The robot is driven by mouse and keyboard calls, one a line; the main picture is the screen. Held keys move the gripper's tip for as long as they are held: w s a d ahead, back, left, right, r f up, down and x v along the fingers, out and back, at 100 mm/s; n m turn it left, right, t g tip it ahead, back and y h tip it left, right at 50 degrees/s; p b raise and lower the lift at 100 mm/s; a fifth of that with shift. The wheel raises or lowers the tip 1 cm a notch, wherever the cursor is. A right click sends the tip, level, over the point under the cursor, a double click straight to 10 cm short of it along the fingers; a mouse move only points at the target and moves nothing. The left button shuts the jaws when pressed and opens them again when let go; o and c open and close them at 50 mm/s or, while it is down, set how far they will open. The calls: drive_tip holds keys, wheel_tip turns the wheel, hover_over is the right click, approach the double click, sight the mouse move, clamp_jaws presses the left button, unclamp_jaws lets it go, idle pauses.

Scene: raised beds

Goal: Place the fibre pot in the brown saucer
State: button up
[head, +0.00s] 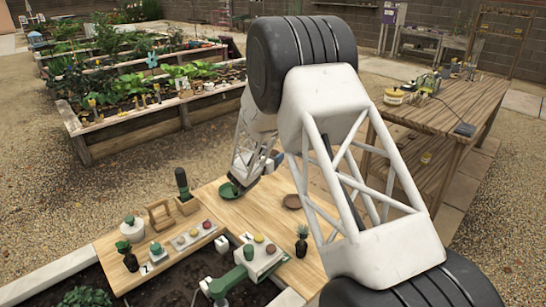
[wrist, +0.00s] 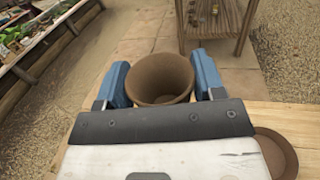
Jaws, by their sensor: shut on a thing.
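The fibre pot (wrist: 158,80) is a brown, round, open-topped pot, seen from above and empty inside in the wrist view. My gripper (wrist: 160,72) is shut on it, with one blue finger on each side. In the head view my arm hides most of the gripper, and I cannot make out the pot clearly there. The brown saucer (head: 292,201) lies on the wooden table, to the right of the gripper in the head view. In the wrist view the saucer (wrist: 281,150) shows at the lower right, partly cut off by the gripper body, apart from the pot.
A green saucer (head: 229,190) lies on the table (head: 240,214) below the gripper. A small potted plant (head: 301,243) stands near the front. A wooden frame (head: 160,215), a dark bottle-like item (head: 182,183) and trays with coloured knobs stand at the left.

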drive_tip(key=s+d+m+g+h, duration=0.2)
drive_tip(key=s+d+h, duration=0.1)
drive_tip(key=s+d, duration=0.5)
drive_tip(key=s, duration=0.3)
drive_tip(key=shift+s+d+r, duration=0.2)
drive_tip(key=shift+d+r, duration=0.05)
drive_tip(key=shift+r, duration=0.1)
hover_over(294, 203)
drive_tip(key=shift+s+f, duration=0.1)
drive_tip(key=shift+f, duration=3.05)
drive_tip(key=shift+f, duration=1.85)
drive_tip(key=shift+f, duration=0.1)
drive_tip(key=o, duration=0.9)
